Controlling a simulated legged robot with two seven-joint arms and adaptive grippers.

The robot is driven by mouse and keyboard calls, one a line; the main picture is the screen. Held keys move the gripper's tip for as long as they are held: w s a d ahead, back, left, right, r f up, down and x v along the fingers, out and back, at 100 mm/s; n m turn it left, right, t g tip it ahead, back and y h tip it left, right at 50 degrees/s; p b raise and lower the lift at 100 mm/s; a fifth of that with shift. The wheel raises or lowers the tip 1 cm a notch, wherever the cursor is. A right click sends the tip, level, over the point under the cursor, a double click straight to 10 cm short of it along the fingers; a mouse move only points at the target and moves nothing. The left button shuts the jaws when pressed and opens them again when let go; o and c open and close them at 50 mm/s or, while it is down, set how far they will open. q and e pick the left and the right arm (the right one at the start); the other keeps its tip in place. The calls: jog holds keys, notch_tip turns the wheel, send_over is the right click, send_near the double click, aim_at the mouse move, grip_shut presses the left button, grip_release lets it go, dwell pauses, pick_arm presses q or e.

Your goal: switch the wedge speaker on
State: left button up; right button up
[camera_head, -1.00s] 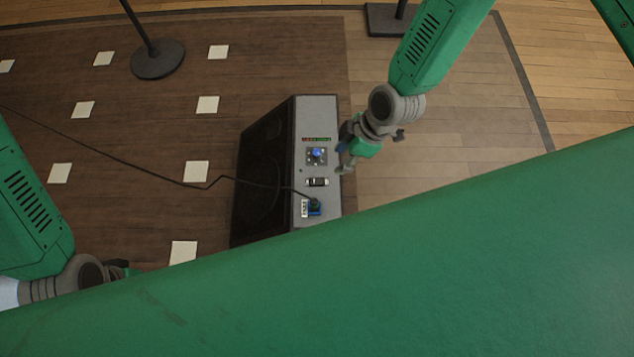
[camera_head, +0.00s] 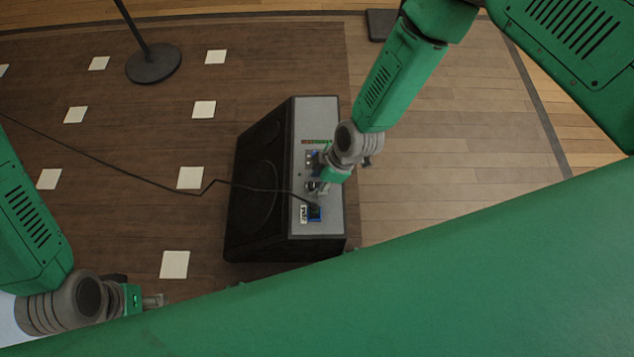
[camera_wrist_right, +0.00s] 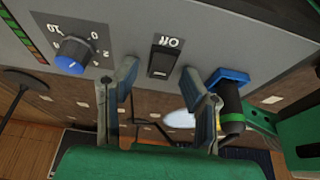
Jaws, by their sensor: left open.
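The wedge speaker (camera_head: 257,180) stands on the stage floor, its grille to the left and grey control panel (camera_head: 322,229) facing up. My right gripper (camera_head: 318,178) is over the panel, covering the switch in the head view. In the wrist view its fingers (camera_wrist_right: 165,98) are apart, one each side below the switch, with nothing between them. My left gripper (camera_head: 155,300) is open and empty at lower left, away from the speaker.
A blue knob (camera_wrist_right: 72,55) lies left of the switch and a blue plug socket (camera_wrist_right: 228,78) with its plug lies right. The cable (camera_head: 150,178) runs left across the floor. A stand base (camera_head: 153,64) is at upper left. Floor right of the speaker is clear.

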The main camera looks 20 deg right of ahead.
jog(key=shift+f, duration=0.1)
grip_shut()
jog(key=shift+a+h+p, duration=0.2)
jog(key=shift+h+p, duration=0.5)
jog(key=shift+a+g+h, duration=0.1)
jog(key=shift+g+h, duration=0.3)
jog(key=shift+h, duration=0.2)
